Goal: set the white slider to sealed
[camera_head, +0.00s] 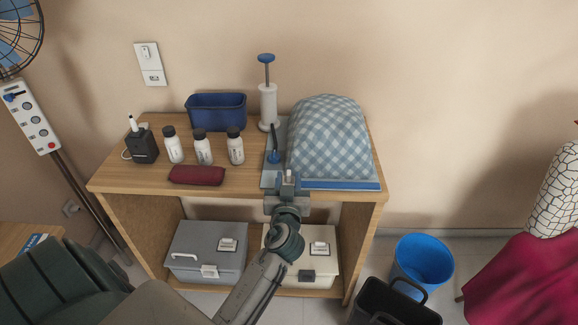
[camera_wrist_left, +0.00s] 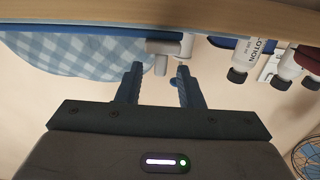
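A blue-and-white checkered bulging bag (camera_head: 330,140) lies on the right of the wooden table top. A blue strip (camera_head: 345,185) runs along its front edge. The white slider (camera_head: 289,176) is at the left end of this strip, partly hidden by my left gripper; it also shows in the left wrist view (camera_wrist_left: 168,47). My left gripper (camera_head: 288,187) is at the table's front edge. In the left wrist view its fingers (camera_wrist_left: 160,70) are apart, with part of the white slider between or just beyond the tips; contact cannot be told. My right gripper is not in view.
A white pump (camera_head: 268,105) with a blue handle and a blue lever (camera_head: 274,156) stand left of the bag. Several bottles (camera_head: 204,149), a dark red pouch (camera_head: 196,175) and a blue bin (camera_head: 217,110) are further left. Grey (camera_head: 205,252) and cream (camera_head: 325,248) boxes sit below.

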